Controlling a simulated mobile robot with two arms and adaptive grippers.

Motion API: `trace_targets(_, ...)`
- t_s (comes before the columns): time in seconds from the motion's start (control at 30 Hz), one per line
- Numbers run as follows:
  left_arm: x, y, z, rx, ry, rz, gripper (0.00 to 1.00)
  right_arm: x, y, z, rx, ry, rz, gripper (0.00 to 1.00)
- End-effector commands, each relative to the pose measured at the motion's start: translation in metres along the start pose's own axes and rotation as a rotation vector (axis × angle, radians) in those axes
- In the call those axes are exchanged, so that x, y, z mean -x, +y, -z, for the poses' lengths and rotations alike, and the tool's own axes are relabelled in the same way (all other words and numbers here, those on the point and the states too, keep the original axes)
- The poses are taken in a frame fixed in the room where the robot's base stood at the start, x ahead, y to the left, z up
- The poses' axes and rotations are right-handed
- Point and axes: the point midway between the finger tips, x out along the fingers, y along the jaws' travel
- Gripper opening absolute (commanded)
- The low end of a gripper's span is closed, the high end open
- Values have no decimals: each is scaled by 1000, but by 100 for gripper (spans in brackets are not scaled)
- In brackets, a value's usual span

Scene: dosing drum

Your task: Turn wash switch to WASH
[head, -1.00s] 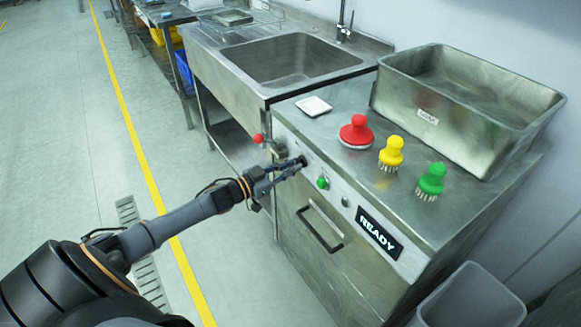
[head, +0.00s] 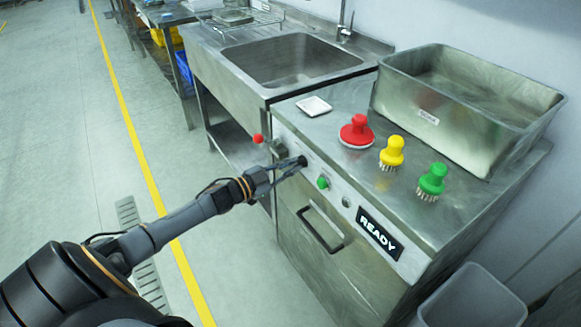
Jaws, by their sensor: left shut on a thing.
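The wash switch (head: 302,160) is a small dark knob on the front panel of the steel machine, between a red ball-ended lever and a green button. My left gripper (head: 296,165) is at the switch, with its fingers shut on it. The fingers partly cover the knob, and its pointer and any WASH label are too small or hidden to read. A READY sign (head: 379,233) shows on the same front panel. My right gripper is not in view.
The red lever ball (head: 258,139) is close to the left fingers, and the green button (head: 323,182) is right of them. Red (head: 356,130), yellow (head: 391,152) and green (head: 431,181) brushes stand on top beside a steel bin (head: 465,110). A drawer handle (head: 320,230) is below.

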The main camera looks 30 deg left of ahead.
Motion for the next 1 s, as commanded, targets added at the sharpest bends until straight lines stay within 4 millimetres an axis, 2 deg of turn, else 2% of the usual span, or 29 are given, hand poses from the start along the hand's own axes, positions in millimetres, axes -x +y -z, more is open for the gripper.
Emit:
trace_targets(0.13,0,0,0,-3,1,0,0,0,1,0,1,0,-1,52)
trace_targets(0.17,0,0,0,-3,1,0,13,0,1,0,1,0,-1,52)
trace_targets(0.27,0,0,0,-2,1,0,34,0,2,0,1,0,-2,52)
trace_targets(0.67,6,0,-1,0,-2,-1,34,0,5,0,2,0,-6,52)
trace_targets(0.77,17,1,-2,0,-4,-2,34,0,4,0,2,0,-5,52)
trace_targets(1.0,64,1,-1,0,-4,-3,34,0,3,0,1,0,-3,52)
